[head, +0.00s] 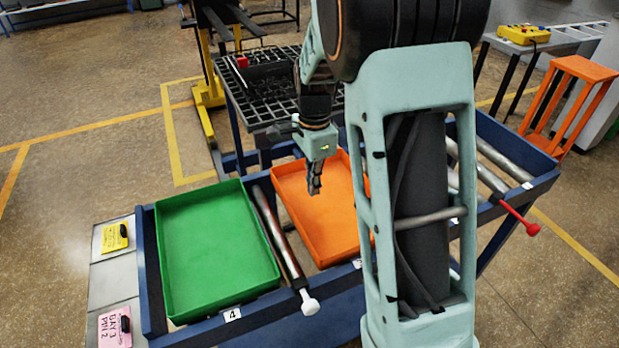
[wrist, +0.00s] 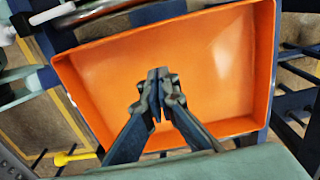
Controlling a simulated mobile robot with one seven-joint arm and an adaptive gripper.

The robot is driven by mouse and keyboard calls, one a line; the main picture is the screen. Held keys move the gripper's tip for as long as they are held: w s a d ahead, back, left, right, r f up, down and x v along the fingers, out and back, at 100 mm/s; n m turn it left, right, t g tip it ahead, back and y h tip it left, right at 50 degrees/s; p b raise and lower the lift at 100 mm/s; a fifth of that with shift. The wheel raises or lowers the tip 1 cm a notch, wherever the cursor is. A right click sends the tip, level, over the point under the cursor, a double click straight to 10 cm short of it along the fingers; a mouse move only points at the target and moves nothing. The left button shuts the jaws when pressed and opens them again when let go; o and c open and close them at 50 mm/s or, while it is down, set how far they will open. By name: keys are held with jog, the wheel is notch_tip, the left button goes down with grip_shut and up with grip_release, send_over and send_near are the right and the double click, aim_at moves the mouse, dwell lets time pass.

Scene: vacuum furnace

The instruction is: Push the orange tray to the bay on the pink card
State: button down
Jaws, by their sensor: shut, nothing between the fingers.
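The orange tray (head: 333,240) lies in the blue roller rack (head: 195,330), right of the green tray (head: 215,250); my arm hides its right part. In the wrist view the orange tray (wrist: 215,60) fills most of the picture and is empty. My gripper (head: 314,188) is shut and empty, pointing down over the orange tray; its fingertips (wrist: 160,78) show over the tray floor. I cannot tell whether they touch it. The pink card (head: 115,328) at the lower left reads "BAY 3 PIN 2". A label "4" (head: 232,314) sits before the green tray.
A white-knobbed bar (head: 308,302) lies between the two trays. A red-knobbed bar (head: 532,229) sticks out at the rack's right, where bare rollers (head: 490,165) show. A yellow card (head: 114,236) lies left of the rack. A dark grid table (head: 265,90) stands behind.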

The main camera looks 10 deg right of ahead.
aim_at(302, 218)
notch_tip(302, 218, down, 6)
jog(key=a, duration=0.1)
jog(key=a+p, duration=0.1)
jog(key=a, duration=0.1)
jog(key=shift+s+a, duration=0.1)
jog(key=shift+s, duration=0.25)
jog(key=shift+a, duration=0.35)
